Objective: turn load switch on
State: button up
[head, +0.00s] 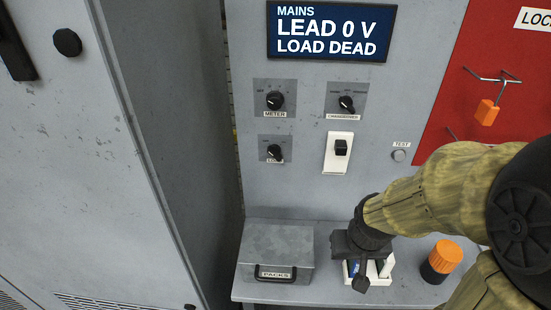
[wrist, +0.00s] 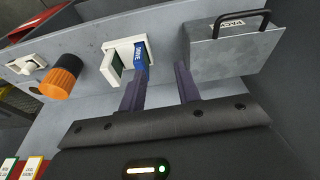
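The load switch (head: 273,153) is a small black rotary knob on a grey plate at the lower left of the panel in the head view. Its label is small and only partly readable. Its pointer is tilted, and I cannot tell which position it marks. My gripper (head: 362,272) is low over the shelf, below and to the right of the load switch and apart from it. In the wrist view my gripper (wrist: 160,69) has its two dark fingers spread with nothing between them. The left finger overlaps a blue card in the picture; contact is unclear. The switch is not in the wrist view.
A white holder (wrist: 109,72) carries the blue card (wrist: 141,54). A grey PACKS box (head: 262,244) stands left, an orange-capped black cylinder (head: 442,257) right. Above are the METER knob (head: 274,100), another knob (head: 346,103), a white-plated switch (head: 340,147) and a "LOAD DEAD" sign (head: 332,32).

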jog(key=w+a+n+t+y+b, duration=0.2)
jog(key=w+a+n+t+b, duration=0.45)
jog(key=w+a, duration=0.5)
jog(key=s+a+r+n+t+h+b, duration=0.2)
jog(key=a+r+t+b, duration=0.3)
jog(key=a+r+t, duration=0.1)
jog(key=a+t, duration=0.1)
jog(key=t, duration=0.1)
jog(key=shift+s+t+h+b, duration=0.25)
jog(key=shift+t+h+b, duration=0.05)
jog(key=shift+t+b, duration=0.1)
jog(key=shift+w+a+r+p, duration=0.1)
jog(key=shift+r+p, duration=0.1)
jog(key=shift+p, duration=0.25)
